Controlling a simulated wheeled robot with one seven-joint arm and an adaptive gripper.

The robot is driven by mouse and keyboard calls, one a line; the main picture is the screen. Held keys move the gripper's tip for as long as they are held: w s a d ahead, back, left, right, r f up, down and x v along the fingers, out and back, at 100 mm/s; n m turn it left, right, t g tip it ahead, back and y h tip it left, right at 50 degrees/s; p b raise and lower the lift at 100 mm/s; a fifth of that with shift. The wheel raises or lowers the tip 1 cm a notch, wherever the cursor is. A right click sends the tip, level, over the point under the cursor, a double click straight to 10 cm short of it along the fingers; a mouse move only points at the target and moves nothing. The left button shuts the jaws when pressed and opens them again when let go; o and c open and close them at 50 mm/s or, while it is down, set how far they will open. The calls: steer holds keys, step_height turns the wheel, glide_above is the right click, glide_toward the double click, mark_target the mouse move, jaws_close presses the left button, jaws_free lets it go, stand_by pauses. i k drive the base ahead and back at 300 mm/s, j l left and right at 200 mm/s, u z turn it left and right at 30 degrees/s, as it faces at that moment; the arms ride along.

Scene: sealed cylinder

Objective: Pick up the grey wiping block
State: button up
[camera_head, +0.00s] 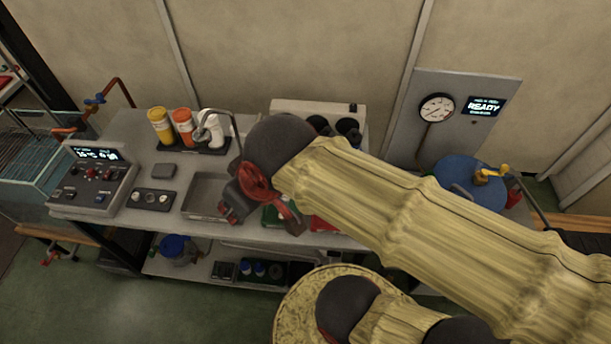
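A small dark grey block (164,171), which looks like the wiping block, lies flat on the grey worktop (130,135). It sits behind the small panel with round knobs and left of the sink. My gripper (229,213), dark with red parts, is at the right side of the sink, to the right of the block and apart from it. Its fingers are small and partly hidden, so I cannot tell whether they are open or shut. My arm, in a yellowish sleeve, comes in from the right.
A control box (95,182) stands at the left of the worktop, with a knob panel (152,199) beside it. The shallow sink (205,190) lies between block and gripper. Orange and yellow bottles (183,127) stand behind. Red and green trays (270,216) are partly hidden by my arm.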

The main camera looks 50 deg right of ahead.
mark_target(159, 170)
steer(key=i+j+z, duration=0.1)
steer(key=i+j, duration=0.15)
steer(key=i+j+z, duration=0.25)
steer(key=i+j, duration=0.15)
steer(key=j, duration=0.2)
steer(key=i+j+z, duration=0.15)
steer(key=j, duration=0.2)
steer(key=i+j+z, duration=0.1)
steer(key=j, duration=0.25)
steer(key=i+j+z, duration=0.1)
steer(key=i+j, duration=0.15)
steer(key=i+j+z, duration=0.15)
steer(key=j, duration=0.35)
steer(key=i+j+z, duration=0.1)
steer(key=j, duration=0.3)
